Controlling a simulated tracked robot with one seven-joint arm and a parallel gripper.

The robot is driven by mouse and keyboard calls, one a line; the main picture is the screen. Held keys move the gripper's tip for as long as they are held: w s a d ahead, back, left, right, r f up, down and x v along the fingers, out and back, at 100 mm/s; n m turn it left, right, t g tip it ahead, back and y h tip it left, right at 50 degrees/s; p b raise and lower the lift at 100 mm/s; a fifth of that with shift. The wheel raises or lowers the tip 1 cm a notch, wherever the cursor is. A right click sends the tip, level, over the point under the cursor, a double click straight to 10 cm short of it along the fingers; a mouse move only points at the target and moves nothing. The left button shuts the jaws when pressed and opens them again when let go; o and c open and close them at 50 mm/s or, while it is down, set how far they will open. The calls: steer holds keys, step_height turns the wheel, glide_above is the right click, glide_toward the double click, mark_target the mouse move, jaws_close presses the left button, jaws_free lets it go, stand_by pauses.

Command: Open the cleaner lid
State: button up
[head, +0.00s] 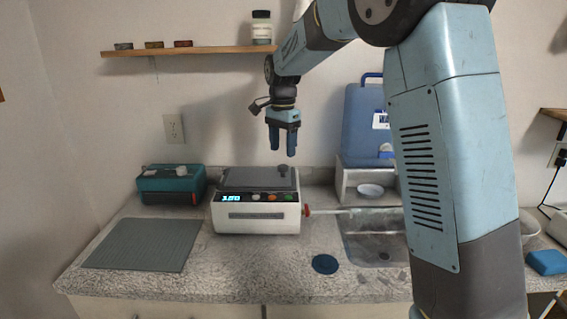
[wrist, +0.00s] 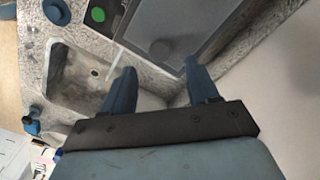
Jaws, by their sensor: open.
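The cleaner (head: 257,215) is a white box with a lit display and coloured buttons on its front, standing on the counter. Its grey lid (head: 250,177) looks closed and has a dark round knob (head: 284,169) near its right side. In the wrist view the lid (wrist: 185,25) is at the top, with the knob (wrist: 160,47) on it. My gripper (head: 282,152) is open and empty, pointing down above and slightly behind the knob, apart from it. Its two fingers also show in the wrist view (wrist: 157,82).
A teal device (head: 170,190) stands left of the cleaner, and a grey ribbed mat (head: 144,245) lies in front of it. A sink (head: 375,250) is at the right. A blue case (head: 365,128) stands on a white stand behind the sink. A wall shelf (head: 190,50) holds small jars.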

mark_target(283, 166)
steer(key=shift+f, duration=2.85)
steer(key=shift+c, duration=0.4)
jaws_close()
